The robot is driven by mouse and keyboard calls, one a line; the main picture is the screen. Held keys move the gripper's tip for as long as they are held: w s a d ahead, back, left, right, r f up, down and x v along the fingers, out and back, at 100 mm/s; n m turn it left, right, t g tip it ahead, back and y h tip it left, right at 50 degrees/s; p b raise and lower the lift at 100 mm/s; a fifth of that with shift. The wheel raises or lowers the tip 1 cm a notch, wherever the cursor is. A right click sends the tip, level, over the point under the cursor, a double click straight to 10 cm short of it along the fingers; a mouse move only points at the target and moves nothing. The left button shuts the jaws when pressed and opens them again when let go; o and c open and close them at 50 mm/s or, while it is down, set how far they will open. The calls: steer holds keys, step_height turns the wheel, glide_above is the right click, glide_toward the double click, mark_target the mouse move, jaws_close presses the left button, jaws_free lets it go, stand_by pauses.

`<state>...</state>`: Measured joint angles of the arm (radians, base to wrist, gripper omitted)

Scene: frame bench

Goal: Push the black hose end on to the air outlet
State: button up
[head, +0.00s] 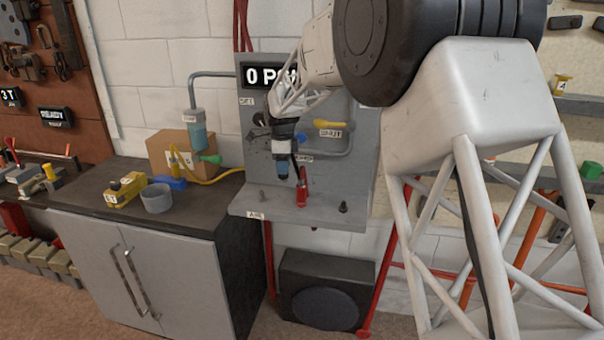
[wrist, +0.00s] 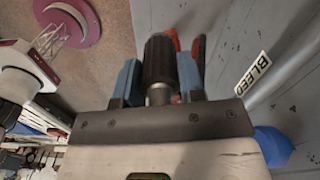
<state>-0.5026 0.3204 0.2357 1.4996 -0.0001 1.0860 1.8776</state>
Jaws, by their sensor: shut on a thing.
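My gripper (head: 284,170) is in front of the grey panel (head: 252,150), pointing down above its ledge. In the wrist view its blue fingers (wrist: 160,72) are shut on a black ribbed piece, the black hose end (wrist: 159,54), with a silvery collar on the gripper's side. In the head view the hose end is mostly hidden by the fingers. An "AIR" label (head: 256,216) is on the ledge's front edge, with a small peg (head: 262,196) above it, which may be the air outlet. The gripper is to the right of that peg and higher.
A red fitting (head: 302,190) stands on the ledge close to my gripper; red parts (wrist: 198,48) show beyond the fingers. A dark stub (head: 343,207) is to the right. A yellow lever (head: 328,124) is on the panel. A yellow hose (head: 222,176) runs left to the cabinet top.

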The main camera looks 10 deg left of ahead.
steer(key=w+a, duration=0.2)
steer(key=a, duration=0.6)
steer(key=shift+a+r, duration=0.3)
steer(key=shift+r, duration=0.05)
steer(key=shift+f, duration=0.1)
steer(key=shift+f, duration=2.8)
steer(key=shift+f, duration=2)
stand_by(0.5)
steer(key=o, duration=1.1)
steer(key=shift+r, duration=3.9)
